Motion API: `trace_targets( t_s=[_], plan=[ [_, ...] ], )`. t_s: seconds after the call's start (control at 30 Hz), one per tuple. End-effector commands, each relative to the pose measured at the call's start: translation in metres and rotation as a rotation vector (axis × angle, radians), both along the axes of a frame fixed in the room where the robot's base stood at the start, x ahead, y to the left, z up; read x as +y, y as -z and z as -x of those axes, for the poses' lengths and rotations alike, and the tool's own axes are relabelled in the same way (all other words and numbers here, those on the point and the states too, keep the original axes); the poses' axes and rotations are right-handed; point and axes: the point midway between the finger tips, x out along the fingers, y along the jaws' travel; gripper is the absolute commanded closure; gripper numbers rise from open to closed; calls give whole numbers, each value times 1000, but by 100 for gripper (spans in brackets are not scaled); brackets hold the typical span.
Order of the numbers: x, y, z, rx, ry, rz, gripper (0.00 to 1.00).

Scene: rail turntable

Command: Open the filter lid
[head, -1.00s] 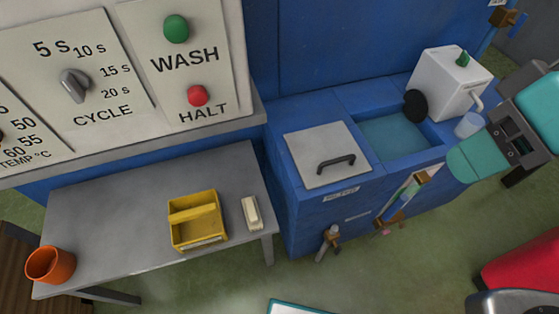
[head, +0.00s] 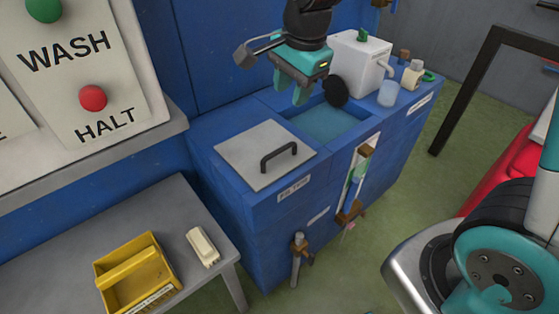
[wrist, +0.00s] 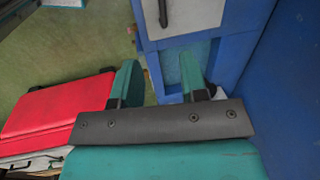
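The filter lid (head: 245,158) is a flat light-grey square plate with a dark bar handle (head: 279,155). It lies closed on the left part of the blue cabinet. My gripper (head: 290,90) is above the water basin, behind and slightly right of the lid, with its teal fingers apart and nothing between them. In the wrist view, my gripper (wrist: 160,75) shows its two fingers spread wide. The lid (wrist: 198,12) and its handle (wrist: 163,12) are at the top edge there, beyond the fingertips and clear of them.
The open basin (head: 325,122) lies right of the lid. A white box (head: 360,62) with a dark disc and a clear cup (head: 388,93) stand behind it. Pipes and valves (head: 350,205) stick out from the cabinet front. A yellow carrier (head: 140,278) sits on the grey table.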

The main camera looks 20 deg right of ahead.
Motion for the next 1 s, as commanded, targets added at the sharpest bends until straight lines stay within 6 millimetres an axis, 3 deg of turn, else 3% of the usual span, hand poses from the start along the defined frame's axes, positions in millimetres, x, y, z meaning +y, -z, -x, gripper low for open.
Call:
trace_targets(
  t_s=[0.27, 0.8, 1.0],
  plan=[
    [0, 34, -10, 6, 62, 1, 60],
    [7, 150, -32, 5, 59, 0, 60],
    [9, 171, -36, 2, 58, -1, 60]
  ],
)
